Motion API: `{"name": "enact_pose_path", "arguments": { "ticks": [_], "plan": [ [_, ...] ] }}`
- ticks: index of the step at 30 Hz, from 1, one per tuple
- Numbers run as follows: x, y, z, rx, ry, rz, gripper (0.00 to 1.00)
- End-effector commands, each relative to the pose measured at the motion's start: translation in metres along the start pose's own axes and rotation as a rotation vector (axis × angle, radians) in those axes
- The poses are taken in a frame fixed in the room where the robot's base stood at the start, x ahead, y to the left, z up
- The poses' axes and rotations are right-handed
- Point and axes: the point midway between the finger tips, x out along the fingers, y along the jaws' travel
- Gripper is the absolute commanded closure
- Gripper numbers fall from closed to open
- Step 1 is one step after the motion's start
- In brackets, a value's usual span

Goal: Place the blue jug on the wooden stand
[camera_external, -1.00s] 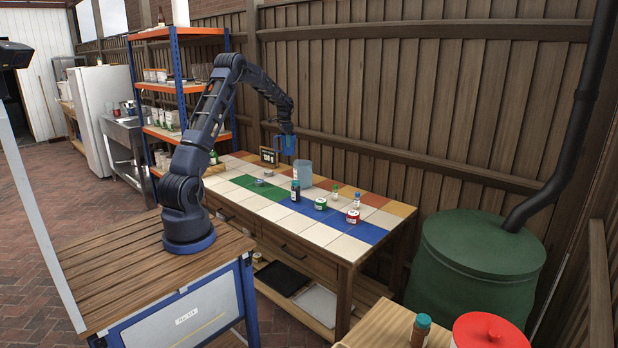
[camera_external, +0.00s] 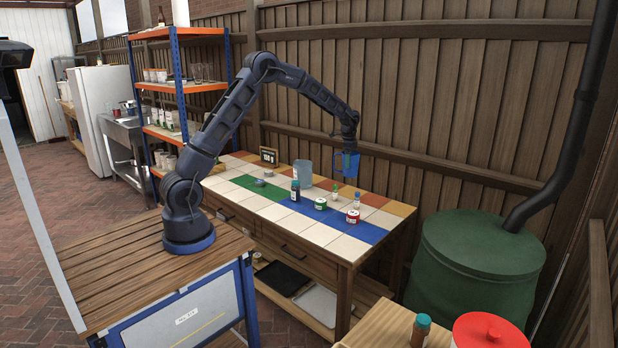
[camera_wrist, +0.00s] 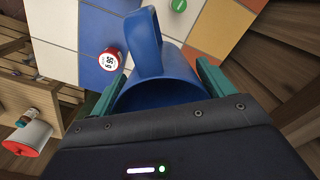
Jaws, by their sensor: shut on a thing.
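The blue jug (camera_external: 350,165) is held in my gripper (camera_external: 349,150) above the right part of the tiled table, near the fence. In the wrist view the blue jug (camera_wrist: 160,70) sits between the two green fingers of my gripper (camera_wrist: 160,90), with its handle pointing away from the palm. My gripper is shut on the jug, and the jug hangs clear of the table top. I cannot make out a wooden stand for certain in either view.
The tiled table (camera_external: 325,235) holds a clear container (camera_external: 302,172), a dark bottle (camera_external: 295,191), a green-labelled jar (camera_external: 320,204), a red jar (camera_external: 353,216) and a small sign (camera_external: 269,156). A green barrel (camera_external: 470,265) stands right. A side table with a red-lidded tub (camera_external: 487,332) is in front.

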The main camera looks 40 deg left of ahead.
Motion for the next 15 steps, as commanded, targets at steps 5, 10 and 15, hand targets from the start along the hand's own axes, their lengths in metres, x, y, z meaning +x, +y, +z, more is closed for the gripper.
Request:
{"name": "enact_pose_path", "arguments": {
  "ticks": [5,10,15],
  "plan": [
    [0.003,0.067,-0.049,0.090,0.001,-0.001,0.43],
    [0.005,0.132,-0.086,0.168,0.001,-0.001,0.43],
    [0.008,0.200,-0.117,0.248,0.001,-0.001,0.43]
  ]
}}
